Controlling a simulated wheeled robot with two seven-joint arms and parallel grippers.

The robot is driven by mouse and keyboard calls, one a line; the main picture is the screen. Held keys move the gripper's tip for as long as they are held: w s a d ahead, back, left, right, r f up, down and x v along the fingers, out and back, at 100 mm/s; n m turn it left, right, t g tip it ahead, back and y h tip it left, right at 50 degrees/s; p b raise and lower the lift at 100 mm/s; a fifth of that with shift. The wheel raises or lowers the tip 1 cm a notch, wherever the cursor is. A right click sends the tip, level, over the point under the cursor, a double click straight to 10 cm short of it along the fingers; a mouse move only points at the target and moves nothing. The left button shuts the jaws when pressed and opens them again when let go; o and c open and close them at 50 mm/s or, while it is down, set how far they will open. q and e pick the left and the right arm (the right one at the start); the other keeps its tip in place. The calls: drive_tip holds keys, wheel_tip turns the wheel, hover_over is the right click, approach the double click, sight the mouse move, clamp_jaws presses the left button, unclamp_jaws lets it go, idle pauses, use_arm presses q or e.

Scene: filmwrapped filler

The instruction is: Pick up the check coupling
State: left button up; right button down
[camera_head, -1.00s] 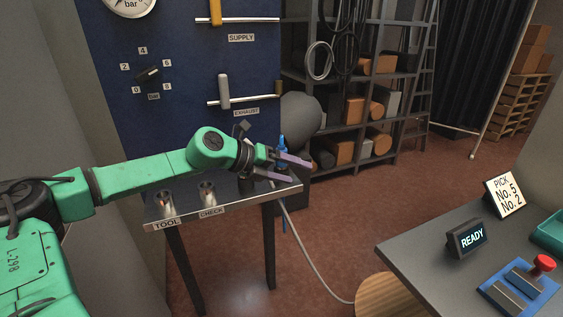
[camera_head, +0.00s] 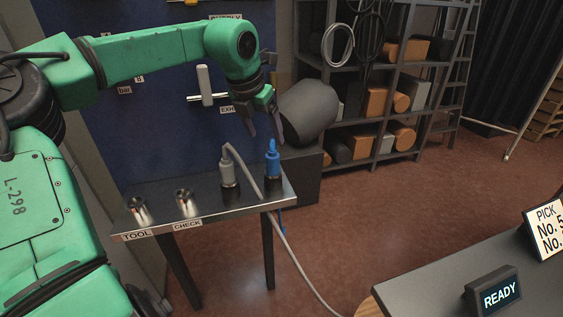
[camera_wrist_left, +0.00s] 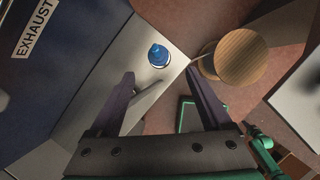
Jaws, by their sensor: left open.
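Two couplings stand upright at the right of the small metal bench (camera_head: 150,213). One is grey (camera_head: 228,168) with a grey hose at its top; the other is blue (camera_head: 273,160). Neither carries a name that I can read; a CHECK label (camera_head: 187,225) is on the bench edge below an empty-looking metal socket (camera_head: 187,203). My left gripper (camera_head: 265,137) is open and empty, fingers pointing down, above the couplings and nearest the blue one. In the left wrist view, the blue coupling (camera_wrist_left: 158,55) shows just beyond the open fingertips. My right gripper is not seen.
A second metal socket (camera_head: 138,209) stands above the TOOL label (camera_head: 137,236). The hose (camera_head: 297,262) hangs in front of the bench to the floor. A blue panel (camera_head: 150,165) stands behind. A table with a READY display (camera_head: 493,292) is at the lower right.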

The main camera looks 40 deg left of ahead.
sight(271, 156)
use_arm(q)
drive_tip(key=x, duration=0.2)
drive_tip(key=s+p+x, duration=0.1)
drive_tip(key=x, duration=0.2)
drive_tip(key=shift+a+f, duration=0.1)
drive_tip(key=shift+f, duration=0.1)
drive_tip(key=p+x, duration=0.1)
drive_tip(key=x, duration=0.1)
drive_tip(key=p+x, duration=0.1)
drive_tip(key=x, duration=0.2)
drive_tip(key=shift+w+a+f, duration=0.1)
drive_tip(key=shift+w, duration=0.35)
drive_tip(key=shift+f, duration=0.3)
drive_tip(key=shift+w+f, duration=0.1)
drive_tip(key=shift+w, duration=0.05)
drive_tip(key=c, duration=0.4)
clamp_jaws()
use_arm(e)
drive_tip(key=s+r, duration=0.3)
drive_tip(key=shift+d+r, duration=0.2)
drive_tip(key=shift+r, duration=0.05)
